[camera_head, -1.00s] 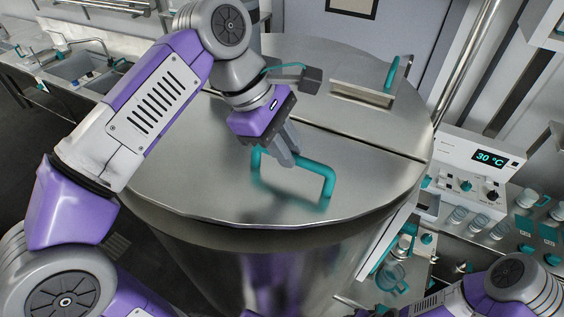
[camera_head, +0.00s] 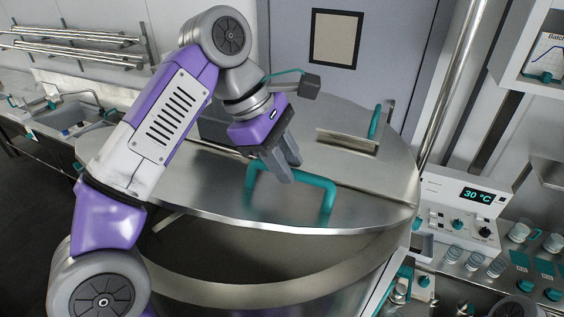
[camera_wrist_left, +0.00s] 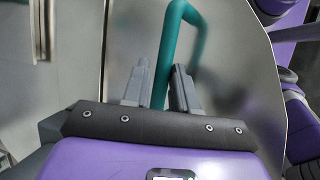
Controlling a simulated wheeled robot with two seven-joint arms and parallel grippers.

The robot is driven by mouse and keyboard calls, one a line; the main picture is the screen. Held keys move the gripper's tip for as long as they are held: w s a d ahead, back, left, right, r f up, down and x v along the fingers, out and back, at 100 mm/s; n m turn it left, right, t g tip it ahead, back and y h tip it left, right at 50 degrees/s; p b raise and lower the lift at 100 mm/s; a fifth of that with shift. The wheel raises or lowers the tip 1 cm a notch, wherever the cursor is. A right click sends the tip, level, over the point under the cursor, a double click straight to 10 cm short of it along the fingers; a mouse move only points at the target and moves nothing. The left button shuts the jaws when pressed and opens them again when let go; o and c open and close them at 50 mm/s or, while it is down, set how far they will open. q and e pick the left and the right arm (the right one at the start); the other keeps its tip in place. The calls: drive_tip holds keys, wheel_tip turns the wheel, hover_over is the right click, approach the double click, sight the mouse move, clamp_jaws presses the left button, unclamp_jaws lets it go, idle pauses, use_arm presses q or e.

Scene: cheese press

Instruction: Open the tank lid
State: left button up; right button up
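The large round steel tank (camera_head: 330,278) stands in front of me. The front half of its lid (camera_head: 200,200) is raised at its near edge, and a dark gap shows between it and the tank rim. A teal U-shaped handle (camera_head: 327,195) sits on this half. My left gripper (camera_head: 290,172) is at the handle, with its fingers on both sides of the teal bar. In the left wrist view the handle (camera_wrist_left: 172,45) runs between the two grey fingers (camera_wrist_left: 160,85). My right gripper is out of view.
The back lid half lies flat with a bracket (camera_head: 347,141) and another teal handle (camera_head: 375,122). A control box (camera_head: 460,205) reading 30 °C and a shelf of cups stand at the right. A sink counter is at the left; a door is behind.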

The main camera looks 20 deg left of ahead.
use_arm(q)
drive_tip(key=o, duration=0.3)
drive_tip(key=shift+w+f, duration=0.2)
drive_tip(key=shift+w, duration=0.4)
drive_tip(key=shift+s+r, duration=0.15)
drive_tip(key=shift+s, duration=0.15)
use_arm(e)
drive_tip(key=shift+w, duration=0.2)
